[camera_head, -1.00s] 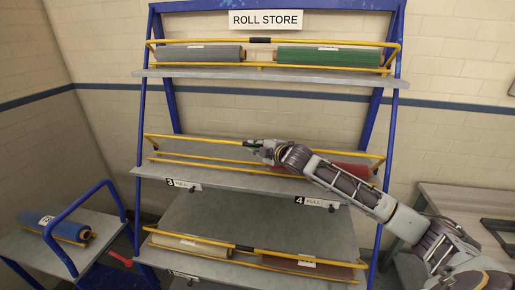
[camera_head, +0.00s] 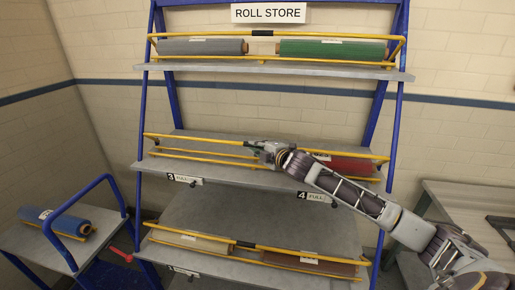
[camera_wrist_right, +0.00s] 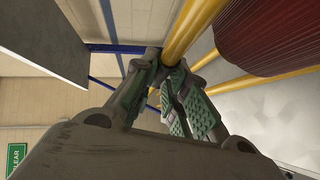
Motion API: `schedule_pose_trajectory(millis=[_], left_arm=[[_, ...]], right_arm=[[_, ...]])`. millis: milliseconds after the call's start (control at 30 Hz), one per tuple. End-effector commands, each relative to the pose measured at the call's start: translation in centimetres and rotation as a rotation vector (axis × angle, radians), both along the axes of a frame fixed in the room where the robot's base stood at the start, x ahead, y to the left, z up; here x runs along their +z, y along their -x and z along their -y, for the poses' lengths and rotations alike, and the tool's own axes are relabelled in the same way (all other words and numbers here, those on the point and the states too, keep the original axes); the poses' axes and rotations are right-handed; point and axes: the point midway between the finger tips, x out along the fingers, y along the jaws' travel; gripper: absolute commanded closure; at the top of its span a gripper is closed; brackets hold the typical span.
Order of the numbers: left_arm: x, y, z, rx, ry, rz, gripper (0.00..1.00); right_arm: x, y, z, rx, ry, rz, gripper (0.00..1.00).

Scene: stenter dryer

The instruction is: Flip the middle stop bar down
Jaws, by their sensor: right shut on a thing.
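The middle stop bar (camera_head: 200,138) is a long yellow bar across the front of the middle shelf (camera_head: 228,179). It stands above a lower yellow rail (camera_head: 205,159). My right gripper (camera_head: 258,148) is at the middle of the bar and shut on it, hiding part of it. In the right wrist view the yellow bar (camera_wrist_right: 188,32) runs down between the green-padded fingers (camera_wrist_right: 165,88). A red roll (camera_head: 353,166) lies behind the bar, partly hidden by my right arm. My left gripper is not in view.
The upper shelf (camera_head: 240,68) holds a grey and a green roll behind a yellow bar. The lower shelf's yellow bar (camera_head: 200,236) fronts two rolls. A blue trolley (camera_head: 50,258) with a blue roll stands left; a grey table (camera_head: 455,195) stands right.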

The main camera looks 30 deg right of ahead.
Motion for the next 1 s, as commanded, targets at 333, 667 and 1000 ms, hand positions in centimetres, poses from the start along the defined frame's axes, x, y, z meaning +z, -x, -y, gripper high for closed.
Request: schedule_pose_trajectory(millis=[333, 667, 1000], left_arm=[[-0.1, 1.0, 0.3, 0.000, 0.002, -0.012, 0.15], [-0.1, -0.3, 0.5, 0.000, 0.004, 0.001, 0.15], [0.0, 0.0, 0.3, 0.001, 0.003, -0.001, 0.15]], right_arm=[[-1.1, 0.2, -0.4, 0.005, -0.004, -0.019, 0.68], [-0.6, 0.1, -0.2, 0.003, -0.003, -0.012, 0.64], [-0.5, 0.9, 0.0, 0.001, -0.003, -0.011, 0.64]])
